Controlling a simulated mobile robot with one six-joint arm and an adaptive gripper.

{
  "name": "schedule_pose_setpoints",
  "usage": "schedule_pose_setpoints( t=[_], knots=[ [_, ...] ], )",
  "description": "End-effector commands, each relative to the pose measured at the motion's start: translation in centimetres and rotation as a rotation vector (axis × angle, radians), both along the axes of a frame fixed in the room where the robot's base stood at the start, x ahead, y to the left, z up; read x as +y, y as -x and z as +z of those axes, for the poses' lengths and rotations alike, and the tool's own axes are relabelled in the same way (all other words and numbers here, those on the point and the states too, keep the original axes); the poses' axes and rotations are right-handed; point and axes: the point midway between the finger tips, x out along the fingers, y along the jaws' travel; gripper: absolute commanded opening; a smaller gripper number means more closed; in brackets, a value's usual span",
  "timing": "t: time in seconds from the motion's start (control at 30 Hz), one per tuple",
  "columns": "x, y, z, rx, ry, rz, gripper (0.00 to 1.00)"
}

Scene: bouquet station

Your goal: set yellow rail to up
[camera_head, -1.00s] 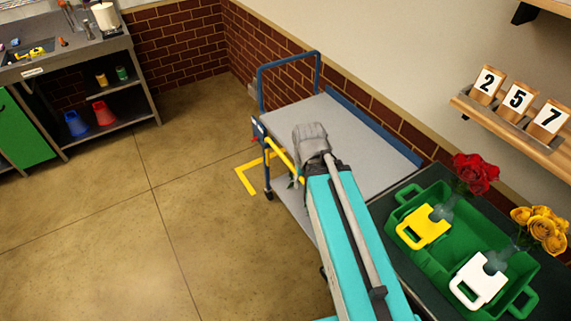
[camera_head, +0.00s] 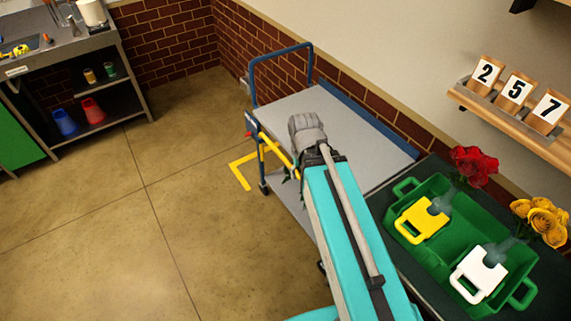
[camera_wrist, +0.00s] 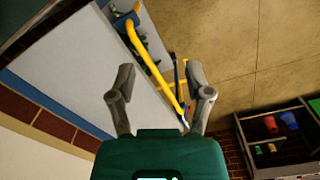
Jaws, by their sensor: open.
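The yellow rail (camera_head: 279,150) runs along the near side of the grey cart (camera_head: 355,130) and slopes down toward my arm, which hides its far end. In the wrist view the yellow rail (camera_wrist: 147,62) is a long bent bar beside the cart's pale deck (camera_wrist: 65,65). My gripper (camera_wrist: 161,88) is open, with one finger on each side of the rail's line in the picture. Nothing is held. I cannot tell the depth between fingers and rail, or whether they touch. In the head view my arm hides the fingers.
A blue push handle (camera_head: 283,50) rises at the cart's far end, by a brick wall. A workbench (camera_head: 70,55) is at upper left.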

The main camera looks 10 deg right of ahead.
Motion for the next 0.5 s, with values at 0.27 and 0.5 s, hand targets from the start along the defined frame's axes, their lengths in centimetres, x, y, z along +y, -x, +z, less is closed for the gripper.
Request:
schedule_pose_setpoints(
  t=[0.27,0.5],
  knots=[
    [-0.8,-2.2,-4.2,0.000,0.115,0.030,0.65],
    [-0.8,-4.9,-8.2,-0.007,0.271,0.078,0.65]
  ],
)
